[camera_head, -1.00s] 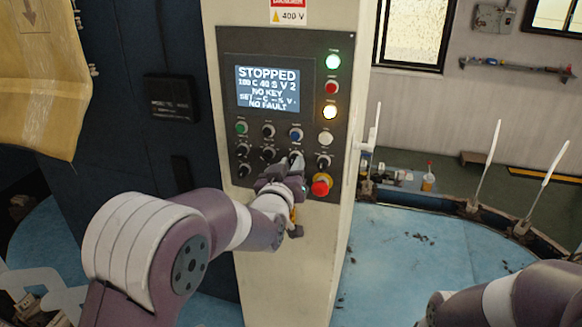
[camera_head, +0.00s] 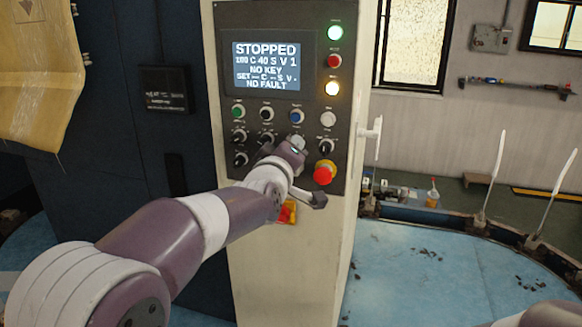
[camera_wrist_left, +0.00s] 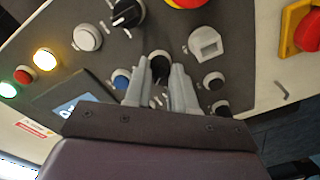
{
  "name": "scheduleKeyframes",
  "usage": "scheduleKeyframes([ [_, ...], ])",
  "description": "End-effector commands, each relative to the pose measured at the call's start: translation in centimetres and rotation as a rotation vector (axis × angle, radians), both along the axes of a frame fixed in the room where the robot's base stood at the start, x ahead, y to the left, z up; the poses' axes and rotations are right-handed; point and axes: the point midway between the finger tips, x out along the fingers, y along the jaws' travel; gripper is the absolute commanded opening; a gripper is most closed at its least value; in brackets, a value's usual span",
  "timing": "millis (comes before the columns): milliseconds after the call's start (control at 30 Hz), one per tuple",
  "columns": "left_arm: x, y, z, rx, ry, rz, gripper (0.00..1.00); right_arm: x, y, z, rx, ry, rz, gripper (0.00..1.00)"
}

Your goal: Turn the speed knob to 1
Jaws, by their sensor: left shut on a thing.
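My left gripper (camera_head: 293,148) reaches the control panel (camera_head: 226,60) and is shut on a black knob (camera_wrist_left: 160,62) in the second row, below the blue button (camera_head: 295,116). In the left wrist view its two grey fingers (camera_wrist_left: 160,85) stand on either side of this knob. In the head view the fingers hide the knob, and its pointer and label cannot be read. The display (camera_head: 266,66) reads STOPPED, a line ending in "V 1", NO KEY and NO FAULT. My right gripper is out of view.
A black knob (camera_head: 326,147) and the red emergency stop (camera_head: 323,174) sit close on the right. A red and yellow switch (camera_head: 287,212) lies below my wrist. A white handle (camera_head: 372,132) sticks out at the cabinet's right edge.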

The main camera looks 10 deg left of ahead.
Motion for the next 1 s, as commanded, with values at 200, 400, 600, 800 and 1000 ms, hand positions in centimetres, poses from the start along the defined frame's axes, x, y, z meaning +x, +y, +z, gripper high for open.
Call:
scheduleKeyframes([
  [200, 0.0, 0.0, -0.3, -0.088, 0.018, 0.0, 0.0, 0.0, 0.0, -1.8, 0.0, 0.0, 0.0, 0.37],
  [400, 0.0, 0.0, -0.1, -0.125, 0.025, 0.0, 0.0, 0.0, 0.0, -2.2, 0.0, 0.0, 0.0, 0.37],
  [600, 0.0, 0.0, 0.0, -0.134, 0.028, 0.0, 0.0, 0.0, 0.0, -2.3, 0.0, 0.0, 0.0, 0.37],
  [800, 0.0, 0.0, 0.0, -0.134, 0.027, 0.001, 0.0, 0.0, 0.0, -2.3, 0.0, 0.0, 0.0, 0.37],
  [1000, 0.0, 0.0, 0.0, -0.133, 0.027, 0.001, 0.5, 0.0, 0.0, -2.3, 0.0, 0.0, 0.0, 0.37],
])
